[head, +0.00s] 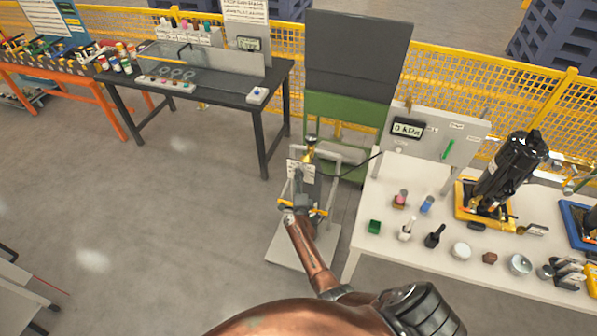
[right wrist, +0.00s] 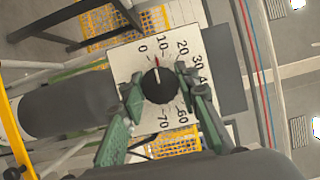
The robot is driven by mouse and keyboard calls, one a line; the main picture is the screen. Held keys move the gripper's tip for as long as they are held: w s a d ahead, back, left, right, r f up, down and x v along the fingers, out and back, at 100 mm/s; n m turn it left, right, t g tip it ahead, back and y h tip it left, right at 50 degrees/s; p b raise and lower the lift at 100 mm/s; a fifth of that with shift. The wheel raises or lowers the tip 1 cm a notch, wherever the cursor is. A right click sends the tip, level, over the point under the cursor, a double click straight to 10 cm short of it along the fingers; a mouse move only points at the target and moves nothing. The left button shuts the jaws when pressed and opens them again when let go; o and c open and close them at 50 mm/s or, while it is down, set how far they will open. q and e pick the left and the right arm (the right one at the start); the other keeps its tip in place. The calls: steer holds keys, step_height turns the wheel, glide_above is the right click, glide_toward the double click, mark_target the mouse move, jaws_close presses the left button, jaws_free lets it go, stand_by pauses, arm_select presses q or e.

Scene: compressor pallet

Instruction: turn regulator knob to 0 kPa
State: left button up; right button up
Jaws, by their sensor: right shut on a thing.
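The black regulator knob (right wrist: 158,90) sits on a white dial plate (right wrist: 188,118) with numbers from 0 to 70. A white line on the knob and a small red mark at its rim point between 0 and 10. My right gripper (right wrist: 158,84) is shut on the knob, one green finger on each side. In the head view my right gripper (head: 302,198) is at the cart (head: 298,250); the knob is hidden there. A display (head: 407,128) on the board at the right reads 0 kPa. My left gripper is not in view.
A white table (head: 400,253) at the right holds a black compressor (head: 510,170) and several small parts. A dark workbench (head: 210,85) stands at the back left. A yellow mesh fence (head: 480,80) runs behind. The floor left of the cart is clear.

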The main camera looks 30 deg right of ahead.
steer(key=n+p, duration=0.2)
steer(key=p, duration=0.1)
steer(key=shift+a+r+g, duration=0.1)
steer(key=shift+g, duration=0.3)
steer(key=shift+f+n+g+p, duration=0.2)
steer(key=shift+n+g+p, duration=0.1)
steer(key=shift+n+p, duration=0.3)
steer(key=o, duration=1.2)
steer(key=shift+c, duration=0.2)
